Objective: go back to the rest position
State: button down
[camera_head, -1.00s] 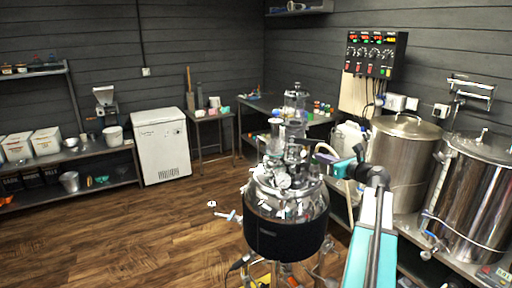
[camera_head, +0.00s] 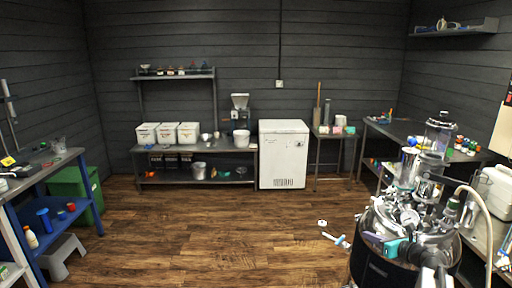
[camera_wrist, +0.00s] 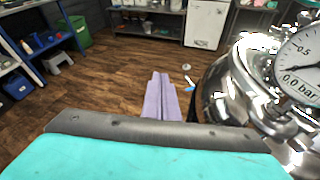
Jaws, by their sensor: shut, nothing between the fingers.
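My gripper (camera_wrist: 160,80) shows in the wrist view as two pale purple fingers pressed together with nothing between them. They point out over the wooden floor, left of a shiny steel vessel (camera_wrist: 228,82) with a round pressure gauge (camera_wrist: 301,66). The vessel is close to the fingers on the right; I cannot tell the exact gap. In the head view my teal and grey arm is at the lower right, in front of the vessel, which has a black jacket (camera_head: 375,272) and glass parts on top. The fingers are not clear in that view.
The wooden floor (camera_head: 230,230) is open in the middle. A blue shelf unit (camera_head: 50,192), green bin (camera_head: 75,188) and grey step stool (camera_head: 62,255) stand left. A white chest (camera_head: 284,153) and shelving are at the back. A hose (camera_head: 487,225) curves beside the vessel.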

jog(key=s+a+f+n+g+y, duration=0.1)
jog(key=s+a+f+n+g, duration=0.3)
jog(key=a+f, duration=0.9)
jog(key=s+a+f+n+g+y, duration=0.1)
jog(key=s+a+f+n+g, duration=0.35)
jog(key=a+f, duration=0.9)
jog(key=s+a+f+n+g, duration=0.2)
jog(key=s+a+f, duration=0.3)
jog(key=s+f, duration=0.35)
jog(key=s+a+f+n+g+h, duration=0.1)
jog(key=s+f+n+g, duration=0.2)
jog(key=s, duration=0.4)
jog(key=s+a+f+n+g+h+b, duration=0.1)
jog(key=s+f+n, duration=0.25)
jog(key=s, duration=0.35)
jog(key=s+a+f+n+g+h, duration=0.1)
jog(key=s+a+f+n+g, duration=0.2)
jog(key=s, duration=0.4)
jog(key=s+d+f+n+g+h, duration=0.1)
jog(key=s+d+n+h, duration=0.3)
jog(key=s+d+n, duration=0.5)
jog(key=shift+s+d+f+n, duration=0.25)
jog(key=shift+s+n, duration=0.2)
jog(key=shift+n, duration=1.95)
jog(key=shift+a, duration=0.1)
